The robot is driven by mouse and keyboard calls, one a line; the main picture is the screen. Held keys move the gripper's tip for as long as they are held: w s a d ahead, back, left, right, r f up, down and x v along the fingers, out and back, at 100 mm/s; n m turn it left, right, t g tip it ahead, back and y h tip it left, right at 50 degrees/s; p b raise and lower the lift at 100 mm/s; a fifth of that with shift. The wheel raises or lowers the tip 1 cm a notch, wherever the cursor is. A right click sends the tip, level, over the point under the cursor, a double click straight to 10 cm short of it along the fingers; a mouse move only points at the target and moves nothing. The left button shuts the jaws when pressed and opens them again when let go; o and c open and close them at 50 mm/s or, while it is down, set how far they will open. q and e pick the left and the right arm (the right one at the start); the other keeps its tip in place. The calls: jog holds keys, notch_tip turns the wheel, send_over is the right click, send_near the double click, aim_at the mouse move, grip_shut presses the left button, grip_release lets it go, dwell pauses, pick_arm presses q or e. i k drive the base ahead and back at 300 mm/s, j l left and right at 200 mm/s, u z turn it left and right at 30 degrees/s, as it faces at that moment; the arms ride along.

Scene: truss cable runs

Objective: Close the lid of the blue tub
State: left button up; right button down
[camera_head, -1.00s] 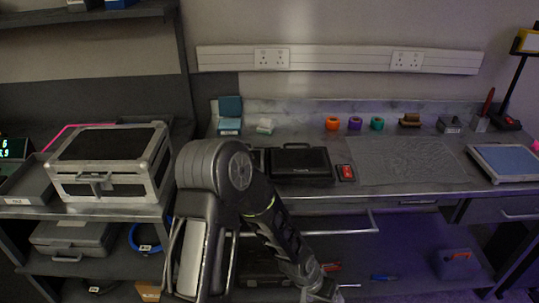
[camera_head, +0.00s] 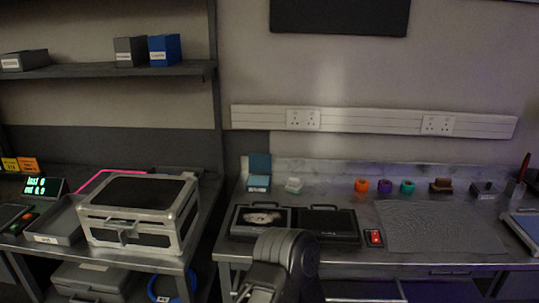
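The blue tub (camera_head: 258,184) stands at the back left of the workbench, against the wall. Its blue lid (camera_head: 260,164) stands up at the back, so the tub is open. A pale label is on its front. One of my arms rises at the bottom middle, but only its upper links show. Neither gripper is in view.
A white block (camera_head: 294,185) sits right of the tub. An open black case (camera_head: 262,220) lies in front of it. Tape rolls (camera_head: 384,186), a red-faced device (camera_head: 374,237) and a grey mat (camera_head: 435,226) are further right. A silver-edged case (camera_head: 140,211) stands left.

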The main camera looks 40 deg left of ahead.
aim_at(258, 163)
jog(key=i+j, duration=0.3)
jog(key=i, duration=0.2)
jog(key=i+j, duration=0.3)
jog(key=i, duration=0.15)
jog(key=u, duration=2.5)
